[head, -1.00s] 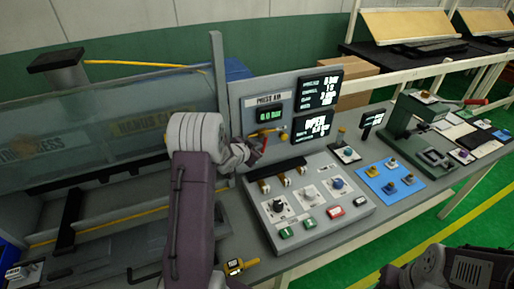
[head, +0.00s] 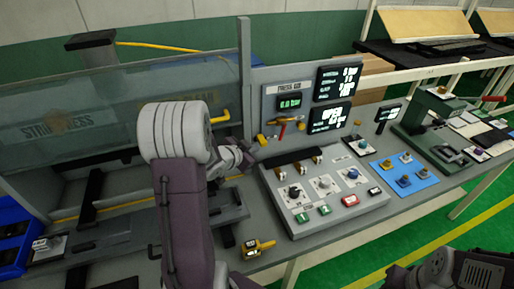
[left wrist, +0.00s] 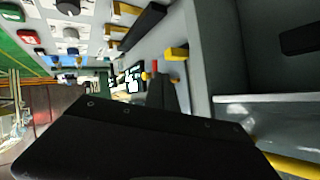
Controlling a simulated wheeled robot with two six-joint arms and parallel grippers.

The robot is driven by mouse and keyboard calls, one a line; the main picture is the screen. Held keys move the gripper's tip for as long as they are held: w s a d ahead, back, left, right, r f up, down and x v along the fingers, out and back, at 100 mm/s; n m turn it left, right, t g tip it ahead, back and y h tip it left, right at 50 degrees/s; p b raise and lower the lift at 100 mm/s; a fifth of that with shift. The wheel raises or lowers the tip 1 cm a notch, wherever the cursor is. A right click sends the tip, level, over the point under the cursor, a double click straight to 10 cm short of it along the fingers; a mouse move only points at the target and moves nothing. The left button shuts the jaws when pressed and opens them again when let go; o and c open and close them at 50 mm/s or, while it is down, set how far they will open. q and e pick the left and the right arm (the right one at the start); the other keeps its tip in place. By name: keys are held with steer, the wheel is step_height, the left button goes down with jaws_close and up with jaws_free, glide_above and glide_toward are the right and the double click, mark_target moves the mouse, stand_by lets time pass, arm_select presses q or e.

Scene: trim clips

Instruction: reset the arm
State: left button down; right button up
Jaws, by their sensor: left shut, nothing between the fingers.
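My left arm reaches up the middle of the head view. Its left gripper (head: 242,158) is shut and empty, in front of the press panel and left of the grey control box (head: 325,205). In the left wrist view the dark shut fingers (left wrist: 163,92) point toward the panel, with a red and a yellow part near their tips. The valve with a red and yellow handle (head: 287,122) is on the press panel (head: 268,108), apart from the gripper. My right arm shows at the bottom right, but its gripper is out of view.
A press with a clear guard (head: 110,105) stands at the left. A blue bin (head: 14,235) is at the left edge. A yellow device (head: 257,248) lies at the bench front. A blue plate with knobs (head: 403,175) and a green hand press (head: 430,118) are at the right.

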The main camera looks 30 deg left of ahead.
arm_select(q)
steer(key=d+r+m+g+h, duration=0.1)
steer(key=d+r+h, duration=0.1)
steer(key=d, duration=1.3)
steer(key=s+f+n+g+y, duration=0.1)
steer(key=s+f+n+g, duration=0.2)
steer(key=s, duration=0.7)
steer(key=s+f+n+g+y, duration=0.1)
steer(key=s+f+n+g, duration=0.1)
steer(key=s+f+g, duration=0.5)
steer(key=s+d, duration=0.1)
steer(key=s, duration=0.3)
steer(key=shift+f+n, duration=0.15)
steer(key=shift+n, duration=0.25)
arm_select(e)
steer(key=shift+w+d+f, duration=0.1)
steer(key=shift+w+f, duration=0.25)
steer(key=shift+w, duration=0.1)
arm_select(q)
steer(key=shift+s, duration=0.15)
